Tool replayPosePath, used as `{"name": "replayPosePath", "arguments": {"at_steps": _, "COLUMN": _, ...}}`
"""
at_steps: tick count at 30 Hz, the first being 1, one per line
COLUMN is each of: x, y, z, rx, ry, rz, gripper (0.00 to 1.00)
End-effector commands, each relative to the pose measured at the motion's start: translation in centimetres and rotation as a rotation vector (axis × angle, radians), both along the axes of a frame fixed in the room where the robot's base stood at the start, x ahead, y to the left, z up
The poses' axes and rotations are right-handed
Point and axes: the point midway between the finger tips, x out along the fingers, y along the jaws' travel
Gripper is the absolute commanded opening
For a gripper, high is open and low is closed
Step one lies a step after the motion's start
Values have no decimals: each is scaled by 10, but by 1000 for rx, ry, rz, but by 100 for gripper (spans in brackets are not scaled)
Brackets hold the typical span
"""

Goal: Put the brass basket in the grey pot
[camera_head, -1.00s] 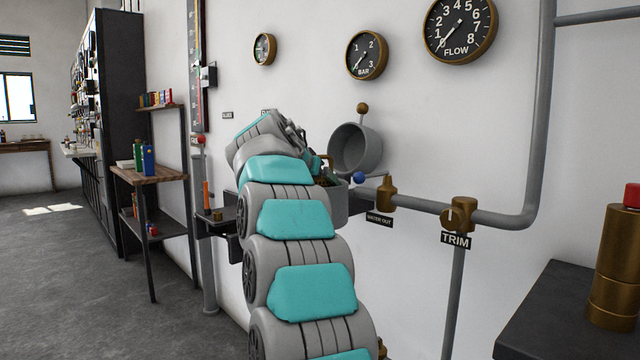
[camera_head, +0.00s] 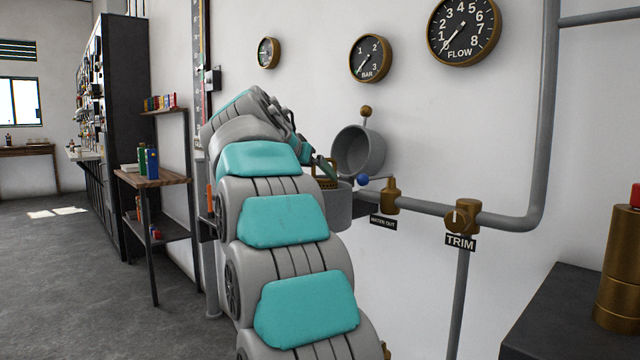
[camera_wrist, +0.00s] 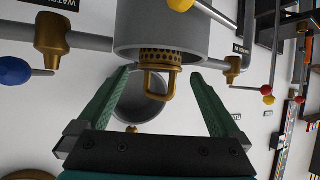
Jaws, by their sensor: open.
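The grey pot (camera_head: 338,209) is fixed at the wall beside the pipework; its round mouth and wall also show in the wrist view (camera_wrist: 140,22). The brass basket (camera_wrist: 161,57) is perforated and has a looped handle. It sits at the mouth of the pot, its body partly inside the rim and the handle sticking out; its top shows in the head view (camera_head: 328,167). My gripper (camera_wrist: 162,75) is open, its two green fingers apart on either side of the handle, without visible contact. The basket's lower part is hidden by the pot.
A round grey lid (camera_head: 357,150) with a brass knob stands tilted open behind the pot. A blue-knobbed lever (camera_head: 362,181) and brass valve (camera_head: 389,196) are close on the right.

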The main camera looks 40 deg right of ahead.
Motion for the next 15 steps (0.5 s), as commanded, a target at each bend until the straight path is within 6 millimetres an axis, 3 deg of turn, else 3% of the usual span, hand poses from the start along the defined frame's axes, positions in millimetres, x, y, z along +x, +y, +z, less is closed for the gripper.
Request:
{"name": "replayPosePath", "arguments": {"at_steps": 6, "x": -15, "y": 30, "z": 18, "rx": 0, "ry": 0, "rz": 0, "gripper": 100}}
{"name": "replayPosePath", "arguments": {"at_steps": 15, "x": -18, "y": 38, "z": 22, "rx": 0, "ry": 4, "rz": 1, "gripper": 100}}
